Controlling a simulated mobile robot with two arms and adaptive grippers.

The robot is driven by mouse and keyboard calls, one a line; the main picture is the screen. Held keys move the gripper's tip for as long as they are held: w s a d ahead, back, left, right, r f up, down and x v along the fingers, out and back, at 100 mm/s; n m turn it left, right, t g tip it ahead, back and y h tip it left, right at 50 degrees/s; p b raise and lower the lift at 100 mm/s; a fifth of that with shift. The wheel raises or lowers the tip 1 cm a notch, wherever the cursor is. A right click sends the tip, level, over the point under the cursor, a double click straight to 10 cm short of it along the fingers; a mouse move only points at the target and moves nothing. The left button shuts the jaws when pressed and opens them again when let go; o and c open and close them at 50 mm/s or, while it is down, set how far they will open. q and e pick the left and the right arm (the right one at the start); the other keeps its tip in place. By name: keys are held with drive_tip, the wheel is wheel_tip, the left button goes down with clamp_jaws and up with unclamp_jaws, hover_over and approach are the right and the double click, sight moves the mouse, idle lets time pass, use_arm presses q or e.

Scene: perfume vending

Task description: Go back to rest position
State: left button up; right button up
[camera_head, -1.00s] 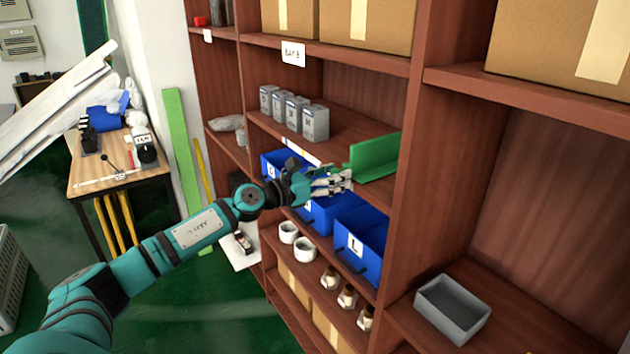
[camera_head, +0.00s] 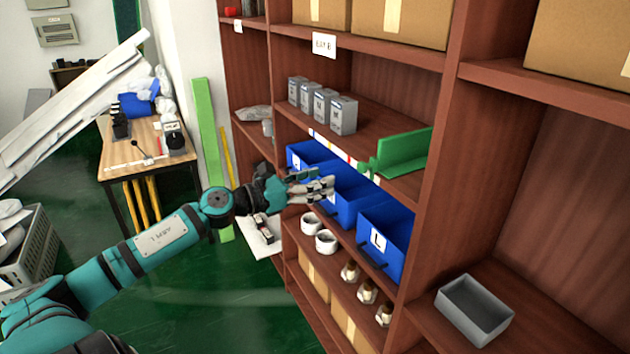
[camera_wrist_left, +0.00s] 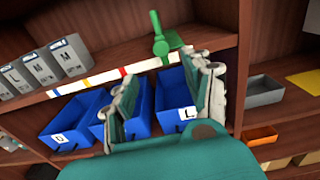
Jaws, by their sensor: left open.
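My left arm reaches in from the left in the head view, in teal and black. Its left gripper (camera_head: 322,186) is in front of the blue bins, below the shelf with the grey boxes. In the left wrist view the gripper (camera_wrist_left: 168,92) has its two fingers spread apart, with nothing between them. Behind the fingers are a blue bin marked L (camera_wrist_left: 174,98) and a blue bin marked D (camera_wrist_left: 72,122). I cannot tell from these views whether a finger touches a bin. My right gripper does not show.
A brown shelf unit (camera_head: 432,190) fills the right side. Grey boxes (camera_head: 342,115) and a green bracket (camera_head: 403,152) stand above the bins. White cups (camera_head: 326,241) and small bottles (camera_head: 367,291) sit below. A wooden table (camera_head: 150,160) stands at left, with open green floor before it.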

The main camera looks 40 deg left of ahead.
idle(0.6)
